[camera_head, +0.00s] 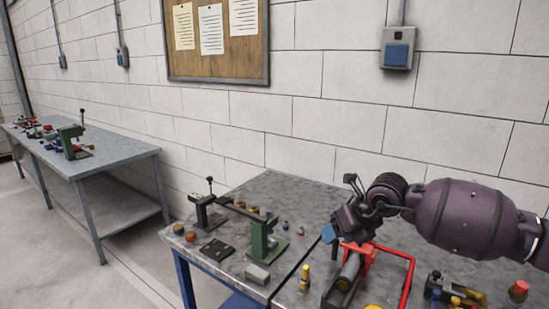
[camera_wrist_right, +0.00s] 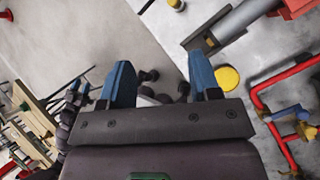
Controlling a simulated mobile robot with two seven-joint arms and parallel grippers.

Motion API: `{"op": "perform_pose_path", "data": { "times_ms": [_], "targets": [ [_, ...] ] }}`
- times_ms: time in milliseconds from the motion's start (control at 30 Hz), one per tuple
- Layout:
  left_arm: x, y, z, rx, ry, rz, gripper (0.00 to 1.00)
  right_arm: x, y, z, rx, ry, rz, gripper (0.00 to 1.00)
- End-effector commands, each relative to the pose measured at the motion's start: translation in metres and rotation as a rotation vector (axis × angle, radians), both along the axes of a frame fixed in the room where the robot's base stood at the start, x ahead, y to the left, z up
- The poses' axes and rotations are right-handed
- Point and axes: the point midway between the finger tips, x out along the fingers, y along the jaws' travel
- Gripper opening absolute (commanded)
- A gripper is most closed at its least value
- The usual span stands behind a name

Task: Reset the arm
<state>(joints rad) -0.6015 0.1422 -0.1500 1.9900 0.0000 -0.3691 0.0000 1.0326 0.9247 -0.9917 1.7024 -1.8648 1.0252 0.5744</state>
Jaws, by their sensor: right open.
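My right arm (camera_head: 465,215) comes in from the right of the head view, purple and dark. It reaches over the near workbench. My right gripper (camera_head: 330,234) is at its left end, with a blue fingertip showing, above the bench and beside a red-framed fixture. In the right wrist view the two blue fingers of the gripper (camera_wrist_right: 162,82) stand wide apart with nothing held between them. Small dark objects on the bench show beyond the gap.
The near workbench (camera_head: 282,187) holds a green press (camera_head: 262,240), a red fixture (camera_head: 362,256) with a grey cylinder (camera_head: 348,271), a red pipe (camera_head: 408,280) and a yellow fitting (camera_head: 305,276). Another bench (camera_head: 120,151) stands at the left. A block wall (camera_head: 340,110) closes off the back.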

Motion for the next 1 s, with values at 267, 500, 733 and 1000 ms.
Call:
{"op": "perform_pose_path", "data": {
  "times_ms": [267,500,733,1000],
  "targets": [
    [0.007,-0.001,0.005,0.0,-0.016,-0.004,0.45,-0.025,0.092,0.078,0.582,-0.032,0.154,0.57],
    [0.0,0.0,0.001,0.0,-0.003,0.0,0.45,-0.044,0.12,0.117,1.164,0.049,0.029,0.57],
    [-0.005,0.001,-0.003,0.001,0.011,0.003,0.45,-0.039,0.089,0.102,1.616,0.193,-0.335,0.57],
    [-0.002,0.0,-0.002,0.0,0.005,0.0,0.45,-0.042,0.028,0.026,1.914,0.392,-0.855,0.57]
  ]
}}
